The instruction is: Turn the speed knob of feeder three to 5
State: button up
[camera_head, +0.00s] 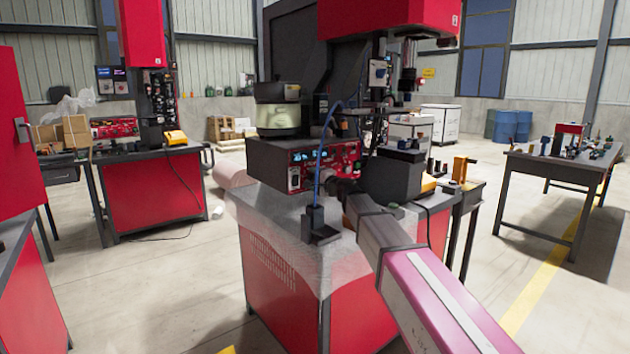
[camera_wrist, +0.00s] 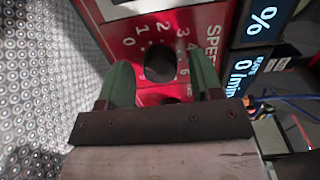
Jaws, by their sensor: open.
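The speed knob (camera_wrist: 160,66) is a round black knob on a red control panel (camera_wrist: 215,18) in the wrist view. A white number scale from 0 upward and the word SPEED, partly covered, stand around it. The knob's pointer mark cannot be made out. My gripper (camera_wrist: 159,63) is open, its two green fingers on either side of the knob; whether they touch it is unclear. In the head view my gripper (camera_head: 338,187) is at the red panel of the feeder box (camera_head: 262,160) and hides the knob. The feeder's number is not readable.
Blue displays (camera_wrist: 264,22) sit beside the panel. A blue cable and a dark bracket (camera_head: 318,225) stand in front of the feeder box on the red cabinet (camera_head: 275,275). A black block (camera_head: 392,176) stands to its right. Another red workstation (camera_head: 152,190) is at left.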

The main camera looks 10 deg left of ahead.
jog(key=shift+c, duration=0.3)
jog(key=c, duration=0.9)
